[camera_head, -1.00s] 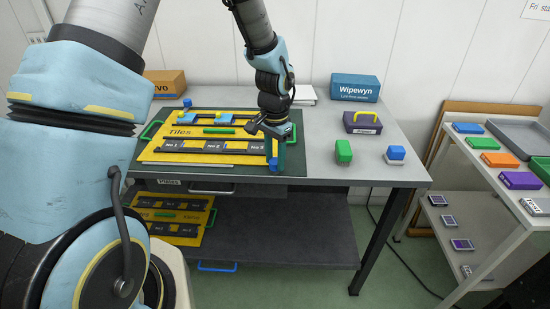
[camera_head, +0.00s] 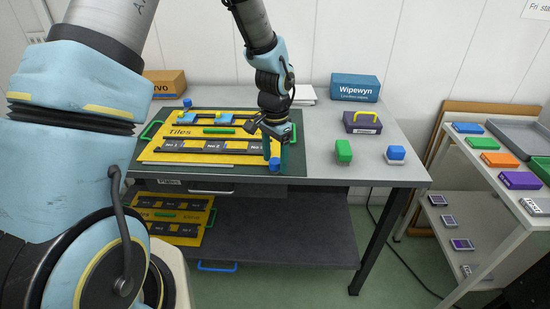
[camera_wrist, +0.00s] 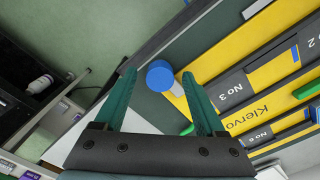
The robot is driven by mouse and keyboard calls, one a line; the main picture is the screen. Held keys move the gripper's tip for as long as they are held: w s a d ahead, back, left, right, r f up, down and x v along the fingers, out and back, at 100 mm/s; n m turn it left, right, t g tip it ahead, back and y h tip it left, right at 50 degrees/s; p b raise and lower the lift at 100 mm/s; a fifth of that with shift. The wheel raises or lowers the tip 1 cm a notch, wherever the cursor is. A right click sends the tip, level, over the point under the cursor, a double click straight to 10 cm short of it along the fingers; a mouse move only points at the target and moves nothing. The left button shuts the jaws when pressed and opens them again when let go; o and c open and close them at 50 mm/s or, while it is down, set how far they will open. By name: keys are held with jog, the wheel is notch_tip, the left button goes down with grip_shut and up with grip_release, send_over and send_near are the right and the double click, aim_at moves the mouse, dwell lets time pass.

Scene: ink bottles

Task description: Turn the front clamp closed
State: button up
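The front clamp shows in the wrist view as a round blue knob (camera_wrist: 159,74) with a pale bar reaching right toward the yellow board (camera_wrist: 236,52). My gripper (camera_wrist: 158,72) is open, its teal fingers on either side of the knob, with gaps visible in this view. Whether either finger touches it cannot be told. In the head view my gripper (camera_head: 280,160) points down at the front right corner of the yellow "Tiles" board (camera_head: 152,156), largely hiding the clamp there. Another blue knob (camera_head: 187,102) stands at the board's back edge.
A green block (camera_head: 343,151), a blue-and-white block (camera_head: 395,154) and a purple case (camera_head: 362,123) stand on the table right of the board. The blue "Wipewyn" box (camera_head: 355,88) is at the back. A second yellow board (camera_head: 190,240) lies on the lower shelf.

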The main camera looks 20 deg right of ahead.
aim_at(275, 161)
notch_tip(275, 161, up, 11)
jog(key=b, duration=0.2)
dwell(0.5)
jog(key=shift+f, duration=0.1)
